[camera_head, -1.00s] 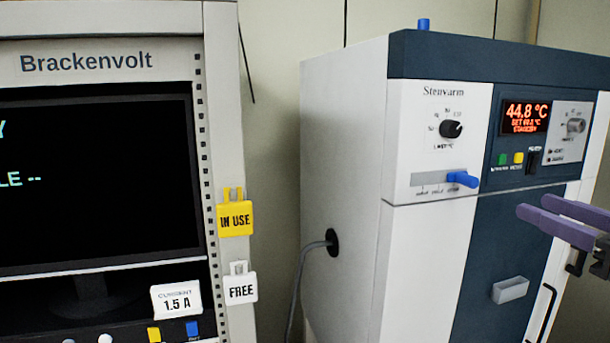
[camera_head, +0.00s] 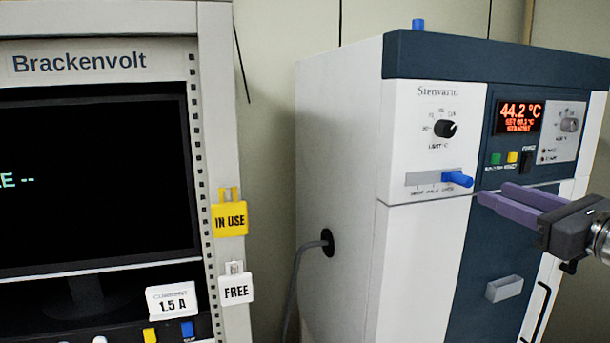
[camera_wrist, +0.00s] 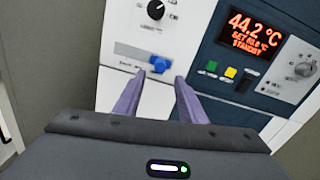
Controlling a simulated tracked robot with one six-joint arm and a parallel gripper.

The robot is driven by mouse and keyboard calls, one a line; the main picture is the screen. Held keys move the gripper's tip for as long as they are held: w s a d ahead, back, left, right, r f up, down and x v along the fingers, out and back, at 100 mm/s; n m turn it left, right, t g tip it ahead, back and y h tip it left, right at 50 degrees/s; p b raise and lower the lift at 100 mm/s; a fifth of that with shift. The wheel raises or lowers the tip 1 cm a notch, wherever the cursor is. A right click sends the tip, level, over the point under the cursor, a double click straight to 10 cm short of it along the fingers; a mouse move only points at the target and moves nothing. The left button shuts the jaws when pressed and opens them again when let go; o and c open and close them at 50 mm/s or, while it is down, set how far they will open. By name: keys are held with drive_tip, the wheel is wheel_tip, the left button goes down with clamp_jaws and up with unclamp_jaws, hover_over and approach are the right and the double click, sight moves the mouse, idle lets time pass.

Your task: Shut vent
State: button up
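The vent slider is a blue knob (camera_head: 458,179) on a grey slot plate (camera_head: 424,179) on the white front panel of the Stenvarm cabinet. The knob is at the right end of the slot; the small lettering beneath is too blurred to read surely. It also shows in the wrist view (camera_wrist: 160,65). My gripper (camera_head: 495,193) has two purple fingers, parted and empty. In the head view its tips are right of and slightly below the knob. In the wrist view the tips (camera_wrist: 159,76) point at the knob, which appears between them and just beyond. I see no clear contact.
Above the slot is a black dial (camera_head: 445,128). To the right are a red display (camera_head: 519,117) reading 44.2 °C, green and yellow buttons, a black switch (camera_head: 526,162) and a silver knob (camera_head: 570,125). A door handle (camera_head: 504,289) is below. A Brackenvolt unit (camera_head: 222,120) stands left.

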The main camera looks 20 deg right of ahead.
sight(470, 183)
drive_tip(key=shift+w+a, duration=0.15)
drive_tip(key=shift+w, duration=3.55)
drive_tip(key=shift+c, duration=0.6)
clamp_jaws()
